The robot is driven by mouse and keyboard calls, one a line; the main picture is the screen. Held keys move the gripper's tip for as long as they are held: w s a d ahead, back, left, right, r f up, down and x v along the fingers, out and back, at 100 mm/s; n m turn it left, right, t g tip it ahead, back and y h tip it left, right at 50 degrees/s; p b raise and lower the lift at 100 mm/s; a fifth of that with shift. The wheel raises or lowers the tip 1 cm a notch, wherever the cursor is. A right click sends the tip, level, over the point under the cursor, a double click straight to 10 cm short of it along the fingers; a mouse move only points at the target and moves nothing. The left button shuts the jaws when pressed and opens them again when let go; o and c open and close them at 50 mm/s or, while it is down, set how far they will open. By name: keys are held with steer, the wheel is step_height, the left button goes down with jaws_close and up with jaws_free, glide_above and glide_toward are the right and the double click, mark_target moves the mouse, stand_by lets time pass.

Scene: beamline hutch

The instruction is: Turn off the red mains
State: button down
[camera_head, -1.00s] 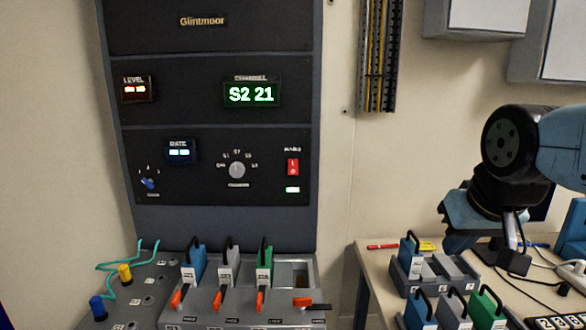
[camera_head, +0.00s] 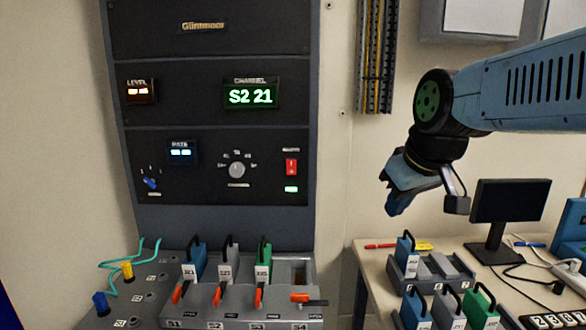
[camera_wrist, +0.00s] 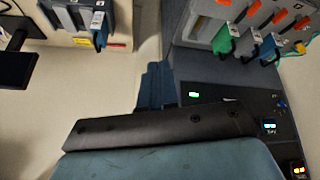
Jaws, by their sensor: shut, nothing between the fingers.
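The red mains switch (camera_head: 291,167) is a small red rocker at the lower right of the dark rack panel in the head view. A lit green indicator (camera_head: 291,189) sits just below it; this lamp also shows in the wrist view (camera_wrist: 194,95). My gripper (camera_head: 392,207) is shut and empty, in the air to the right of the rack and apart from the switch. In the wrist view my gripper (camera_wrist: 158,75) points up the picture, and the red rocker cannot be made out, seemingly hidden behind my gripper's body.
Below the panel, a sloped console (camera_head: 240,318) holds blue, grey and green plug modules and orange levers. A bench (camera_head: 375,280) at right carries more modules, a monitor (camera_head: 510,213) and cables.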

mark_target(293, 167)
steer(key=w+a+r+n+y, duration=0.1)
steer(key=w+a+r+n, duration=0.2)
steer(key=w+a+n, duration=0.3)
steer(key=w+a+r+n+y, duration=0.2)
steer(key=w+a+n, duration=0.4)
steer(key=w, duration=0.8)
steer(key=shift+a+r+n, duration=0.4)
steer(key=shift+a+r, duration=0.15)
steer(key=shift+a, duration=0.55)
steer(key=shift+w+f, duration=0.1)
steer(key=x, duration=0.3)
steer(key=w+x, duration=0.1)
steer(key=x, duration=0.7)
steer(key=shift+w+d+r, duration=0.2)
steer(key=shift+w+r, duration=0.1)
steer(key=shift+w, duration=0.85)
